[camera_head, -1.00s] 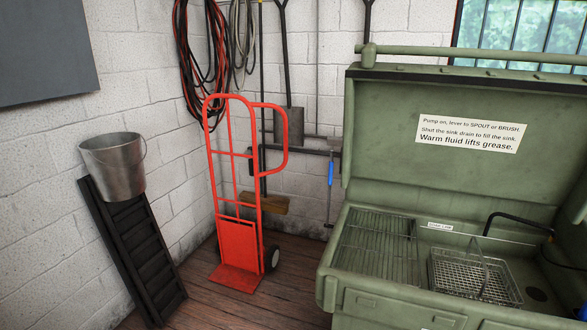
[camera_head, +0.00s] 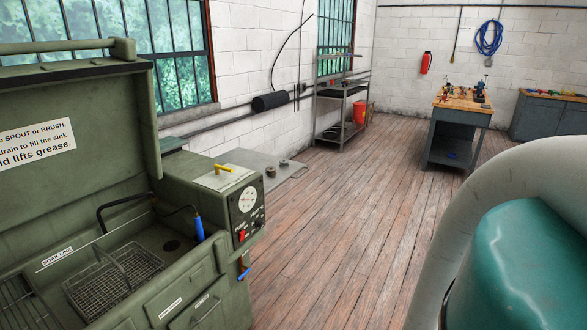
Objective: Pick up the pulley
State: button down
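I cannot make out the pulley for certain. Two small dark round parts (camera_head: 270,171) sit on a flat grey surface (camera_head: 292,174) just behind the parts washer; they are too small to identify. Several small parts (camera_head: 479,92) are on the wooden top of a workbench (camera_head: 443,103) at the back right, also too small to tell apart. My gripper is not in view. A pale, curved and teal part of my arm fills the lower right corner and hides the floor there.
The green parts washer (camera_head: 170,299), lid up, fills the left, with a wire basket (camera_head: 115,275) in its sink. A metal shelf (camera_head: 342,90) stands by the far window. A grey cabinet (camera_head: 550,117) is at far right. The plank floor (camera_head: 345,235) between is clear.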

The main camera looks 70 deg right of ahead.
aim_at(270, 171)
jog(key=l+z, duration=0.2)
jog(key=z, duration=0.25)
jog(key=l+z, duration=0.2)
jog(key=z, duration=0.3)
jog(key=i+l+z, duration=0.1)
jog(key=z, duration=0.35)
jog(key=i+l, duration=0.15)
jog(key=l, duration=0.15)
